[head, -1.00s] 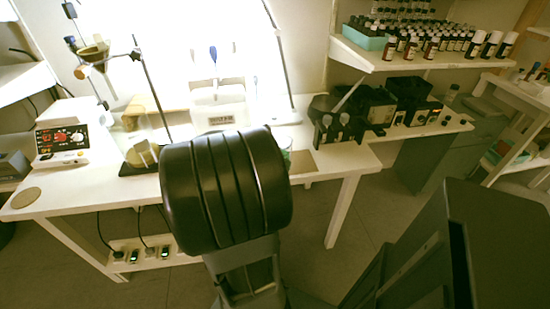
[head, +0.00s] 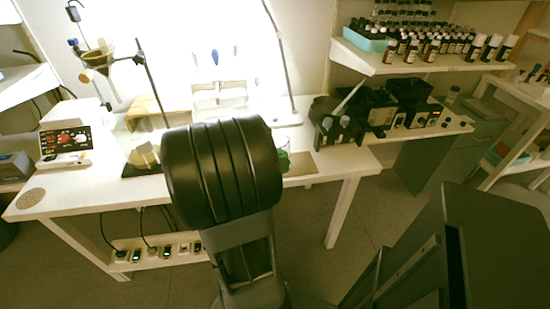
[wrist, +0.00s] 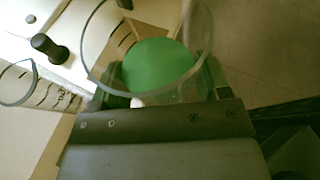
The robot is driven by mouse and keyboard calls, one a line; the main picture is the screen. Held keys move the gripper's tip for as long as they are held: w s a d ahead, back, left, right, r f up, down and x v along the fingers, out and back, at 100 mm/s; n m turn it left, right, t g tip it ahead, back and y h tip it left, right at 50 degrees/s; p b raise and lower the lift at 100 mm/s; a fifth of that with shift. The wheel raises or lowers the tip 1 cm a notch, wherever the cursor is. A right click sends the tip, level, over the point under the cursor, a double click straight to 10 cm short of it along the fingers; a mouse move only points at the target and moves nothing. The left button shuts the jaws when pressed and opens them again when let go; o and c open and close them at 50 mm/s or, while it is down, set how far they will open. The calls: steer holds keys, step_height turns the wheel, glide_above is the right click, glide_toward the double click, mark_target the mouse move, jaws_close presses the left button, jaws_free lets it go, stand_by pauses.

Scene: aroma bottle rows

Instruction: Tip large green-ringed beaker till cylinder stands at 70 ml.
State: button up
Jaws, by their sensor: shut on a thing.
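A large clear glass beaker (wrist: 146,86) fills the upper middle of the wrist view, its round rim towards the camera and a solid green area showing inside. My gripper (wrist: 158,97) is shut on the beaker, one finger on each side. A smaller glass vessel with dark graduation marks, likely the cylinder (wrist: 17,84), stands apart at the left; I cannot read its level. In the head view a bit of the green beaker (head: 284,158) shows at the right of my arm. My arm hides the gripper and the cylinder there.
A white bench (head: 95,190) carries a device with a red panel (head: 66,141), a stand with a funnel (head: 98,57) and a balance (head: 219,97). Black devices (head: 372,104) stand at the right. A shelf of bottles (head: 440,62) hangs above. A black-knobbed thing (wrist: 49,47) lies near the beaker.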

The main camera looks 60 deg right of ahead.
steer(key=shift+w+d+r+n+g+p, duration=0.15)
steer(key=shift+w+r+n+g+p, duration=0.3)
steer(key=shift+n+p, duration=0.2)
steer(key=shift+w+d+r+n+g+p, duration=0.15)
steer(key=shift+w+r+n+g+p, duration=0.3)
steer(key=shift+n+p, duration=0.2)
stand_by(0.6)
steer(key=shift+w+d+r+n+g+p, duration=0.1)
steer(key=shift+w+r+n+p, duration=0.15)
steer(key=shift+r+p, duration=0.35)
steer(key=shift+w+d+r+n+g+p, duration=0.1)
steer(key=shift+r+n+p, duration=0.1)
steer(key=shift+r+p, duration=0.4)
steer(key=shift+w+r+n+g+p, duration=0.1)
steer(key=shift+w+r+n+p, duration=0.15)
steer(key=shift+r+p, duration=0.35)
stand_by(1.0)
steer(key=shift+r+n+g, duration=0.4)
steer(key=shift+r+n, duration=0.15)
steer(key=shift+n, duration=0.05)
steer(key=shift+r+n+g, duration=0.4)
steer(key=shift+r+n, duration=0.05)
steer(key=shift+n, duration=0.25)
steer(key=shift+f+p, duration=0.3)
steer(key=shift+p, duration=0.1)
steer(key=shift+r, duration=0.1)
steer(key=shift+r+p, duration=0.25)
steer(key=shift+p, duration=0.35)
